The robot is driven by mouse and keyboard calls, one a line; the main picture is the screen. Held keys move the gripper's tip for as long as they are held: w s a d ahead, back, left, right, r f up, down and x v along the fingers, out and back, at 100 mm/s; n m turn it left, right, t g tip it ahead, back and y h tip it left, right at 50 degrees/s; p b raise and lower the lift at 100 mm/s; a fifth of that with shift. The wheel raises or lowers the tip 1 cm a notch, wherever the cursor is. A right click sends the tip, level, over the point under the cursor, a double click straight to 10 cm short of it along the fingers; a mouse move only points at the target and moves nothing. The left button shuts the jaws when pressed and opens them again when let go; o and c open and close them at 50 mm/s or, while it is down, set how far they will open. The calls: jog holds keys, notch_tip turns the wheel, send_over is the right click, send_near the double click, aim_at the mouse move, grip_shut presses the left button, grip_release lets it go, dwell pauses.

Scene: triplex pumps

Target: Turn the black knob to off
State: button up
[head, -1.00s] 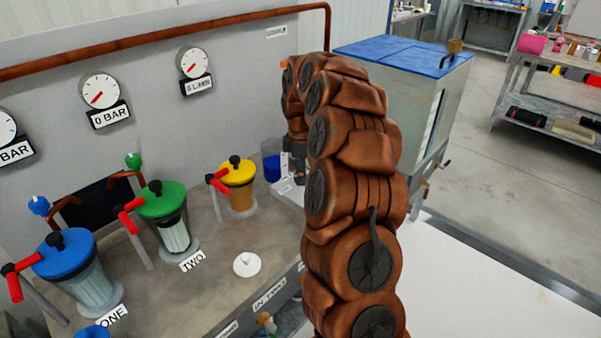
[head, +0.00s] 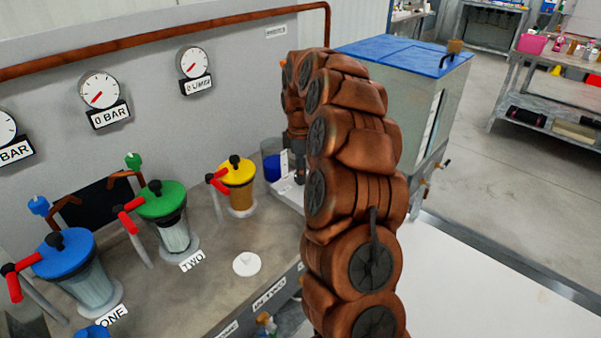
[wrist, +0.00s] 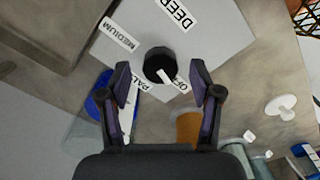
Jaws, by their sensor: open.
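In the wrist view, the black knob (wrist: 158,62) sits on a pale square plate (wrist: 215,35) with labels MEDIUM, DEEP, OFF and one partly hidden that seems to read PALE. The knob's white pointer aims down and slightly right, near the OFF label (wrist: 181,86). My gripper (wrist: 160,76) is open, with one finger on each side of the knob and gaps between fingers and knob. In the head view the knob is hidden behind my arm. Part of the plate (head: 286,198) shows left of the arm.
Blue (head: 63,253), green (head: 161,201) and yellow (head: 237,171) lidded canisters with red handles stand left on the bench. A white disc (head: 247,264) lies in front of them. A blue-topped tank (head: 405,55) stands behind my arm.

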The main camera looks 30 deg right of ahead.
notch_tip(320, 180, up, 11)
dwell(0.5)
jog(key=shift+f, duration=0.1)
dwell(0.3)
jog(key=s+a+r+m+p, duration=0.1)
jog(key=s+a+r, duration=0.15)
jog(key=a, duration=0.35)
jog(key=s+a+r+m+p, duration=0.1)
jog(key=s+a+r, duration=0.1)
jog(key=s+a, duration=0.25)
jog(key=s+a+m+p, duration=0.2)
jog(key=s+a, duration=0.4)
jog(key=s, duration=0.3)
jog(key=s+a+m+g+p, duration=0.1)
jog(key=s+a+m, duration=0.2)
jog(key=s+a, duration=0.3)
jog(key=s, duration=0.4)
jog(key=shift+s+f+m+p, duration=0.25)
jog(key=shift+f+m+p, duration=0.05)
jog(key=shift+f+p, duration=0.05)
jog(key=s+f+m, duration=0.1)
jog(key=s, duration=0.3)
jog(key=s+a+f+m+p, duration=0.1)
jog(key=s, duration=0.2)
jog(key=s+f+m, duration=0.1)
jog(key=s+m, duration=0.1)
jog(key=s, duration=0.2)
jog(key=shift+s+a+f+g, duration=0.25)
jog(key=shift+s+f+g, duration=0.05)
jog(key=shift+g, duration=0.1)
